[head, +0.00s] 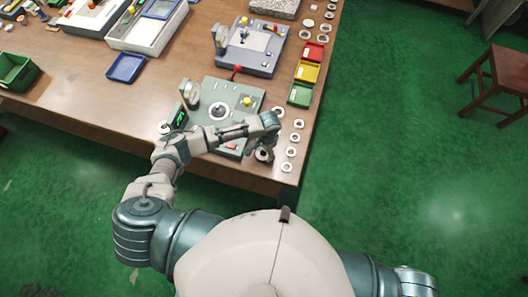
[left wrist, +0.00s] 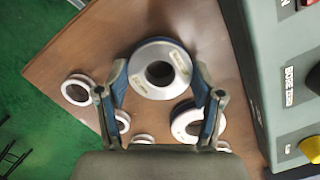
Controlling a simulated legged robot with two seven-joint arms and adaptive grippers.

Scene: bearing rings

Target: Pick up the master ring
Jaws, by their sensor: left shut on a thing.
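The master ring is a thick pale ring with a dark bore and small labels on its face; it shows large in the left wrist view (left wrist: 150,52). My left gripper (left wrist: 160,78) has its two blue-lined fingers on either side of this ring and is shut on it. In the head view my left gripper (head: 265,147) is over the table's front right part, beside the grey-green measuring device, with the ring (head: 264,156) at its tips. Whether the ring is clear of the tabletop cannot be told. My right gripper is out of view.
Several smaller white rings (head: 291,152) lie along the table's right edge. Red (head: 314,51), yellow (head: 307,72) and green (head: 299,94) trays stand behind them. The measuring device (head: 235,92) is close to the gripper. A second device (head: 262,62) stands farther back. A stool (head: 500,72) is at right.

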